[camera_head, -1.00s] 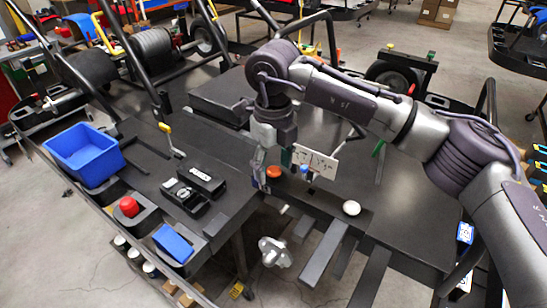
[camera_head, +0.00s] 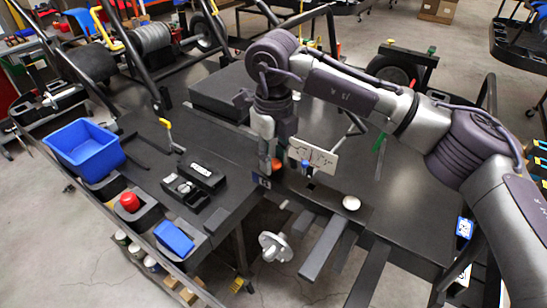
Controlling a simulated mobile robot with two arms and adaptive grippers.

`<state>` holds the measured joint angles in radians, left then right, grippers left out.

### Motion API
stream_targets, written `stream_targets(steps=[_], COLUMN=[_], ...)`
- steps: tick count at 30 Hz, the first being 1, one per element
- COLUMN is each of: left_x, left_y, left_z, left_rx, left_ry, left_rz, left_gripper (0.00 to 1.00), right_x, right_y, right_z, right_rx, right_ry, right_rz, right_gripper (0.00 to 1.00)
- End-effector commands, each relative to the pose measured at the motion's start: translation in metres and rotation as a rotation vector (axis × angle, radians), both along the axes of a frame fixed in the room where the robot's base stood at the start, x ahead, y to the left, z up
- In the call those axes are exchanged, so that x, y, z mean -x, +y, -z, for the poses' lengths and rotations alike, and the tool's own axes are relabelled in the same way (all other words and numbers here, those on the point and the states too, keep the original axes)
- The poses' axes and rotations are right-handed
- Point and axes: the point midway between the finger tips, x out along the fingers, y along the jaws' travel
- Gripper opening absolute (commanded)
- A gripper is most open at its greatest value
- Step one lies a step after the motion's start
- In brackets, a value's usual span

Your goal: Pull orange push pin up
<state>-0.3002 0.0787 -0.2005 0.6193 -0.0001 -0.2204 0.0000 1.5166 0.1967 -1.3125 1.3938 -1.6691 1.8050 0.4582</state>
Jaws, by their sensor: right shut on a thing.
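The orange push pin (camera_head: 276,164) stands at the edge of the black kart stand (camera_head: 355,224), near the middle of the head view. My right gripper (camera_head: 269,166) reaches down from above and is shut on the orange push pin. The fingers hide part of the pin, and its lower end cannot be made out. A blue pin (camera_head: 305,165) stands just to the right, in front of a white card (camera_head: 313,156) with dark marks. My left gripper is not in view.
A blue bin (camera_head: 86,150), a red button (camera_head: 130,202) and a black device (camera_head: 186,190) are on the left. A yellow-handled lever (camera_head: 166,126) rises from the stand. A white knob (camera_head: 351,203) sits at right. A silver part (camera_head: 275,246) is below.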

Motion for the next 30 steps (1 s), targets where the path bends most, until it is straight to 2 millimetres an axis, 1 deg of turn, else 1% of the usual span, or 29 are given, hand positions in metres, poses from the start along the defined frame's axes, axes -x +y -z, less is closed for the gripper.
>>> stream_targets(steps=[5, 6, 11, 18, 20, 23, 26, 30], left_x=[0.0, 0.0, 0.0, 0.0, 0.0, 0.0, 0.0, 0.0], left_y=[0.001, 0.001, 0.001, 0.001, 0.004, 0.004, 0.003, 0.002], left_z=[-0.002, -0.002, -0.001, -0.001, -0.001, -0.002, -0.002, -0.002], left_rx=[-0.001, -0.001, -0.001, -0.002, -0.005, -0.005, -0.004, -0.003], left_ry=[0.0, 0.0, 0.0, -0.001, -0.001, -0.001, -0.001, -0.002], left_rz=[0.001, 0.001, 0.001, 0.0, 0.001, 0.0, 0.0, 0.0], left_gripper=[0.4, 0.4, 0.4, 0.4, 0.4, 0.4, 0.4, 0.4], right_x=[0.0, 0.0, 0.0, 0.0, 0.0, 0.0, -0.001, -0.001], right_y=[0.0, 0.0, 0.0, 0.0, 0.0, 0.0, 0.0, 0.001], right_z=[-0.004, -0.004, -0.004, -0.004, -0.004, -0.01, -0.024, -0.054], right_rx=[-0.001, -0.001, -0.001, -0.001, -0.001, -0.001, -0.002, -0.001], right_ry=[-0.002, -0.001, -0.001, -0.001, -0.001, -0.002, -0.004, -0.004], right_rz=[0.001, 0.001, 0.001, 0.0, 0.0, 0.001, 0.001, 0.001], right_gripper=[0.0, 0.33, 0.59, 0.6, 0.6, 0.6, 0.6, 0.6])
